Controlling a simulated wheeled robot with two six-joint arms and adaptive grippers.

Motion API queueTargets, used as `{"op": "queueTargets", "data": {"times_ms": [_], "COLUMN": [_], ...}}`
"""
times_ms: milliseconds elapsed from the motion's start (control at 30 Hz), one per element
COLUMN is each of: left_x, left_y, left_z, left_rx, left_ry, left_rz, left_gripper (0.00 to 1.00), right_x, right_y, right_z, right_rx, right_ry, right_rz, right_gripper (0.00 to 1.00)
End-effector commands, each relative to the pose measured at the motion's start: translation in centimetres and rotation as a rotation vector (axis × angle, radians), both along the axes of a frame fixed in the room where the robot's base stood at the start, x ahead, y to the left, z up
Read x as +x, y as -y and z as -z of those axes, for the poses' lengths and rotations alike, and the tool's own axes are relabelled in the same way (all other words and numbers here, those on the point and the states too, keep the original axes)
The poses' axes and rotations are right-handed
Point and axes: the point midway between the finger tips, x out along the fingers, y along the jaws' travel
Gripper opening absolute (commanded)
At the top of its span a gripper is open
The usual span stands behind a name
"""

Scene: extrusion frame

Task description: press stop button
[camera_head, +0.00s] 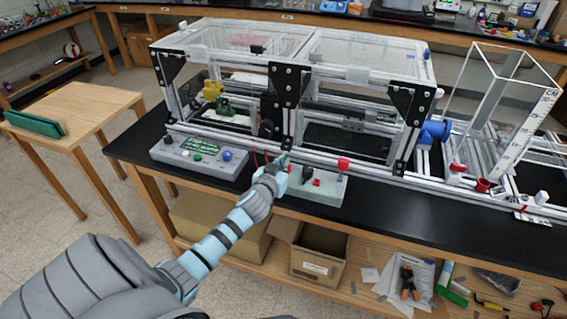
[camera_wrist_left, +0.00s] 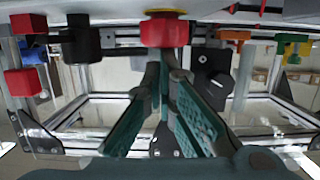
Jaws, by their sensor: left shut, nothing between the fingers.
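A round red button on a yellow base (camera_wrist_left: 163,30) shows at the top middle of the left wrist view, which is upside down. My left gripper (camera_wrist_left: 164,72) is shut and empty, with its fingertips right by the button's red face; I cannot tell whether they touch it. In the head view my left gripper (camera_head: 284,160) is over the left end of a pale control box (camera_head: 328,194) and hides the button. A black knob (camera_head: 306,172) and a red block (camera_head: 343,163) are on the box to its right. My right gripper is not in view.
A grey control panel (camera_head: 178,158) with green, white and blue buttons lies to the left on the black bench. The aluminium extrusion frame (camera_head: 225,141) with clear panels stands close behind. The bench front to the right (camera_head: 420,215) is clear.

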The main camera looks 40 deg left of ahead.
Motion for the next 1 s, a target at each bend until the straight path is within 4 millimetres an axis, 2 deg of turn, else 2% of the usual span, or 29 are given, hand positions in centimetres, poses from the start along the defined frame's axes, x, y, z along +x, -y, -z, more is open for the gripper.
{"op": "queueTargets", "data": {"times_ms": [33,67,433,567,700,767,1000], "left_x": [0.0,-0.1,-0.3,-0.1,0.4,-1.0,-6.1], "left_y": [0.0,0.0,0.0,0.4,1.1,1.6,3.4], "left_z": [1.4,1.5,1.3,-0.7,-4.4,-4.1,-5.2], "left_rx": [0.000,-0.001,-0.007,-0.004,0.002,0.006,0.008], "left_ry": [-0.002,-0.003,-0.015,-0.011,0.003,0.004,0.008], "left_rz": [-0.001,-0.001,-0.005,0.002,0.016,0.020,0.021], "left_gripper": [0.00,0.00,0.00,0.00,0.00,0.00,0.00], "right_x": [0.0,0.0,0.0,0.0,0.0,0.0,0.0], "right_y": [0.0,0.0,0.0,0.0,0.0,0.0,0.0], "right_z": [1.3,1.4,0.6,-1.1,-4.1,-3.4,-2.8], "right_rx": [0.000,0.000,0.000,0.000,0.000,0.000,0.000], "right_ry": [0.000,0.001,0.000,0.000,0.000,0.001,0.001], "right_rz": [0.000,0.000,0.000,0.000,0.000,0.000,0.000], "right_gripper": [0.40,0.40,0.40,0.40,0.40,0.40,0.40]}}
